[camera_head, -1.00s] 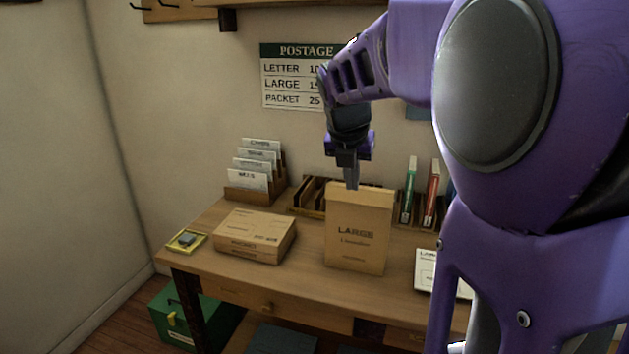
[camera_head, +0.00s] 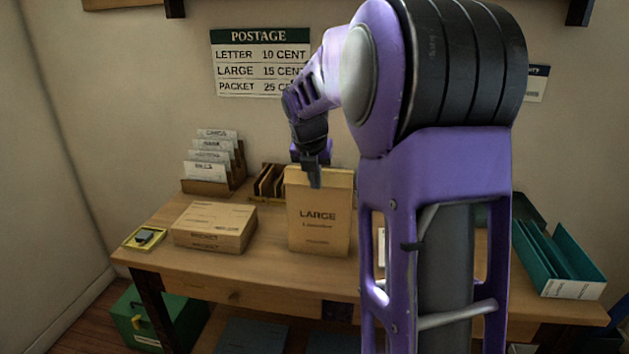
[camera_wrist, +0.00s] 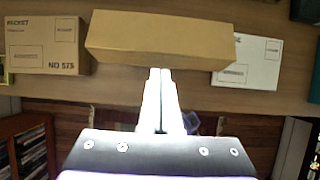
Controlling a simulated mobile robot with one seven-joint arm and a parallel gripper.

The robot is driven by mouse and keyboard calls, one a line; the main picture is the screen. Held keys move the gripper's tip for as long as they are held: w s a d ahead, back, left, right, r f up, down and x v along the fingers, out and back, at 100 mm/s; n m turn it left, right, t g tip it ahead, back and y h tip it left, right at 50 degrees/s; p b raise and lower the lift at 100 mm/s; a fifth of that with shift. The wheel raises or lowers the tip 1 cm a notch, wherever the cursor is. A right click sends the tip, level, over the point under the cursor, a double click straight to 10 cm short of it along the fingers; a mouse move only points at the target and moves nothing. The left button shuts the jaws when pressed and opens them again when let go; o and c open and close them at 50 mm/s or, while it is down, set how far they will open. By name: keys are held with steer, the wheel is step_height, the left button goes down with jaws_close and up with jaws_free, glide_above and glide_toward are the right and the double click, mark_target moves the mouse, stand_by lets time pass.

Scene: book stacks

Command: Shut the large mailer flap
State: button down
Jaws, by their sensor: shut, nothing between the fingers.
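The large mailer (camera_head: 319,217) is a tall brown box marked LARGE, standing upright at the middle of the desk. A plain brown panel covers its top, and I cannot tell whether the flap lies fully flush. From above, the mailer (camera_wrist: 160,38) fills the upper middle of the wrist view. My gripper (camera_head: 315,184) is shut and empty, pointing down at the mailer's top front edge. In the wrist view, the closed fingertips (camera_wrist: 161,73) meet the mailer's near edge in the picture; I cannot tell whether they touch it.
A flat brown packet (camera_head: 214,227) lies to the left, with a yellow tray (camera_head: 144,238) beyond it. A card rack (camera_head: 206,187) stands behind. A white envelope (camera_wrist: 249,62) lies right of the mailer. A teal tray (camera_head: 560,262) is at the far right. The desk's front strip is clear.

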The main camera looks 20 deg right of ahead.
step_height(320, 180, down, 2)
steer(key=shift+f+t+h, duration=0.25)
steer(key=shift+t+h, duration=0.05)
steer(key=shift+t, duration=0.2)
steer(key=shift+f, duration=0.2)
steer(key=shift+r+p, duration=0.2)
steer(key=shift+p, duration=0.1)
steer(key=shift+r+p, duration=0.65)
steer(key=shift+p, duration=0.25)
steer(key=shift+a, duration=0.1)
